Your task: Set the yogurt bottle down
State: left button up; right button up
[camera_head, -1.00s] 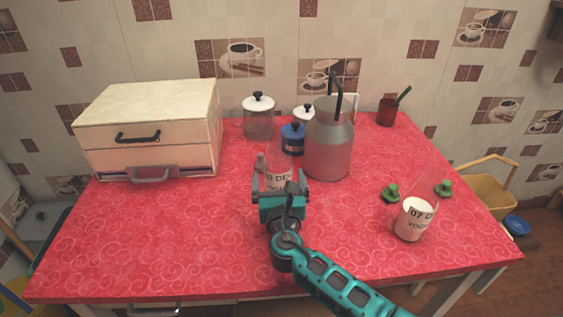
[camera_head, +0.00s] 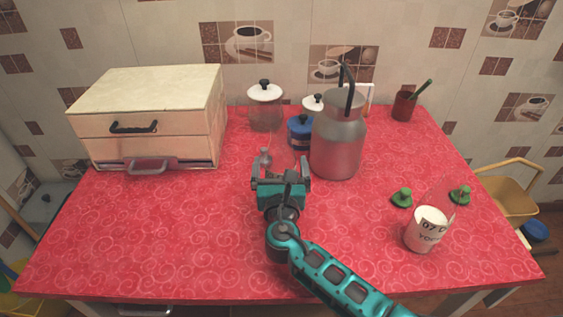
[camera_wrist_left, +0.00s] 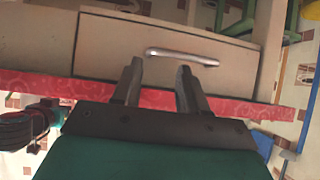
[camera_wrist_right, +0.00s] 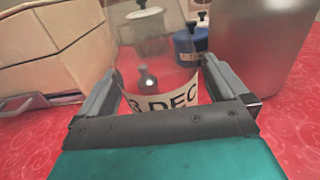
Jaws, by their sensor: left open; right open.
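A clear glass yogurt bottle with a white "DEC" label (camera_wrist_right: 165,101) stands upright between the fingers of my right gripper (camera_wrist_right: 160,76) in the right wrist view. The fingers are open, one on each side of it; whether either touches the glass I cannot tell. In the head view my right gripper (camera_head: 280,172) is at the middle of the red table and hides most of this bottle. A second yogurt bottle (camera_head: 427,230), labelled "07 D", stands at the right. My left gripper (camera_wrist_left: 158,70) is open and empty, facing a drawer front (camera_wrist_left: 110,45) below the table edge.
A grey metal can (camera_head: 338,145) stands just right of the right gripper. Behind are a blue jar (camera_head: 300,134) and a white-lidded glass jar (camera_head: 266,112). A wooden drawer box (camera_head: 150,110) is at the left, green stoppers (camera_head: 402,197) at the right. The front-left tabletop is clear.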

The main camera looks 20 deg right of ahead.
jog(key=shift+r, duration=0.1)
jog(key=c, duration=1.4)
jog(key=shift+r+p, duration=0.3)
jog(key=shift+r, duration=0.3)
notch_tip(320, 180, up, 18)
jog(key=p, duration=0.7)
jog(key=s+d+f+n+y, duration=0.1)
jog(key=s+y, duration=0.1)
jog(key=s, duration=0.4)
jog(key=s+d+f+n+y, duration=0.2)
jog(key=s+y, duration=0.1)
jog(key=s, duration=0.4)
jog(key=shift+f+t, duration=0.25)
jog(key=shift+t, duration=0.05)
